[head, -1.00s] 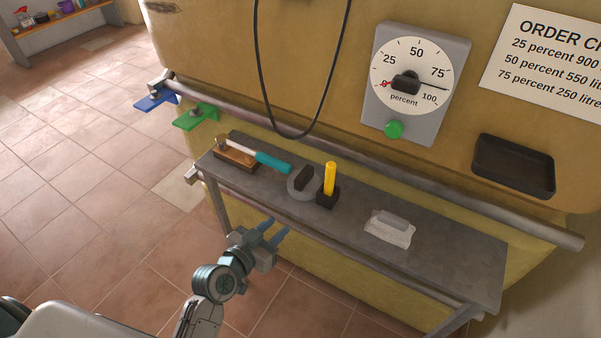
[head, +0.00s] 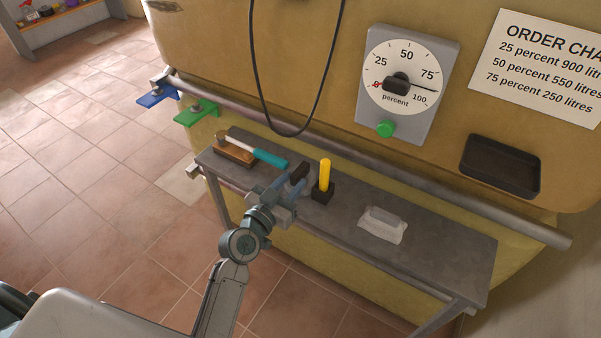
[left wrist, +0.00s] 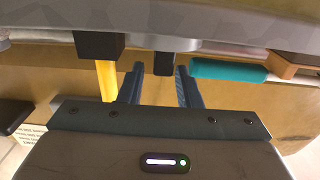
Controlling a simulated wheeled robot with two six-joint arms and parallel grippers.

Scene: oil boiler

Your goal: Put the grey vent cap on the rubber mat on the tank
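The grey vent cap (head: 300,172) stands on the narrow grey bench in front of the tank. Its dark upright grip shows, but my gripper hides most of its grey disc in the head view. My left gripper (head: 289,185) is open at the cap. A dark, rimmed, mat-like piece (head: 502,166) sits on the tank's front at right. I cannot tell its material. My right gripper is not in view.
The bench (head: 440,255) also holds a teal-handled hammer (head: 258,153) on a wooden block, a yellow stick in a black block (head: 323,178) close right of the cap, and a pale clear-looking piece (head: 382,225). A pipe (head: 430,190) runs above the bench. A black cable hangs behind.

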